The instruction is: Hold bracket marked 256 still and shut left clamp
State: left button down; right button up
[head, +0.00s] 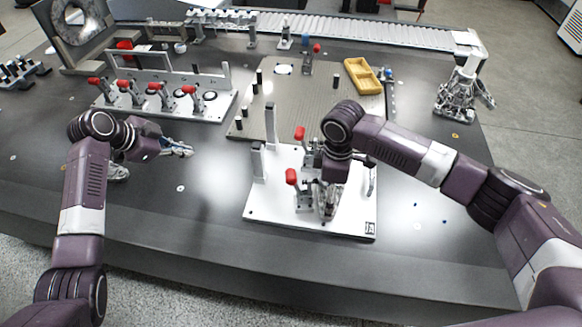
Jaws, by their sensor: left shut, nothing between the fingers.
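A white fixture plate (275,210) lies near the table's front, with a small label at its front right corner. On it stand a red-handled clamp (292,177) at the left front and another red-handled clamp (300,134) farther back. Grey uprights (258,162) stand at its left and back. No marking 256 is readable, and the bracket is not clearly told apart behind my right arm. My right gripper (327,212) points down over the plate's middle; its fingertips are too small to judge. My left gripper (182,150) is shut and empty, left of the plate, pointing right.
Another fixture (215,112) with several red-handled clamps stands at the back left. A grooved plate (330,98) with pegs and a yellow tray (363,76) lies behind the white plate. A metal device (459,97) stands right. The dark table between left gripper and white plate is clear.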

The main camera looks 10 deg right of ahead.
pick_arm(q)
jog(key=s+d+r+m+g+h, duration=0.1)
jog(key=s+d+r+h, duration=0.1)
jog(key=d, duration=0.4)
jog(key=s+d+r+m+g+h, duration=0.1)
jog(key=s+d+r+h, duration=0.15)
jog(key=d, duration=0.25)
pick_arm(e)
jog(key=shift+s+f, duration=0.1)
jog(key=shift+s, duration=0.05)
pick_arm(q)
jog(key=m+g+h, duration=0.2)
jog(key=g, duration=0.2)
send_near(291, 174)
jog(key=x, duration=0.3)
jog(key=r+x, duration=0.1)
jog(key=x, duration=0.5)
jog(key=shift+d+r, duration=0.15)
jog(key=shift+d, duration=0.3)
